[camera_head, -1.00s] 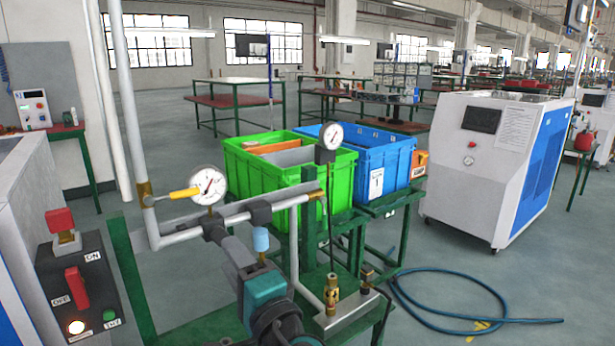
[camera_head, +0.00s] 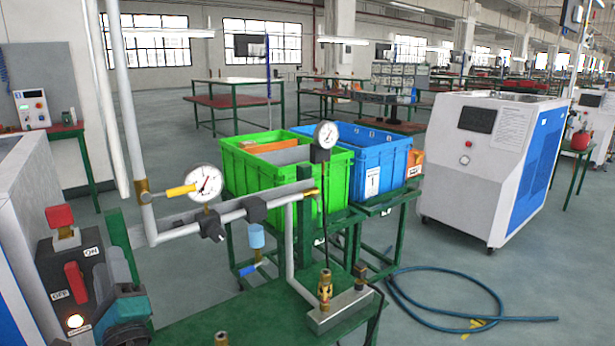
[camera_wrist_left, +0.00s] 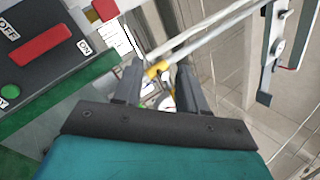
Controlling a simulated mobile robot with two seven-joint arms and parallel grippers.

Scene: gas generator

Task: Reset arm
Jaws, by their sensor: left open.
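My left gripper (camera_head: 109,272), with a teal body, is at the lower left of the head view, in front of the right side of the dark control box (camera_head: 62,268). In the left wrist view its two dark fingers (camera_wrist_left: 158,86) are apart with nothing held between them. The gripper hides part of the box's right side. My right gripper is out of view.
Grey pipes with a gauge (camera_head: 205,182) and a yellow-handled valve (camera_head: 181,191) stand right of the gripper. A green bin (camera_head: 330,185), blue bin (camera_head: 398,160) and white cabinet (camera_head: 465,170) stand beyond. A blue hose (camera_head: 450,272) lies on the floor.

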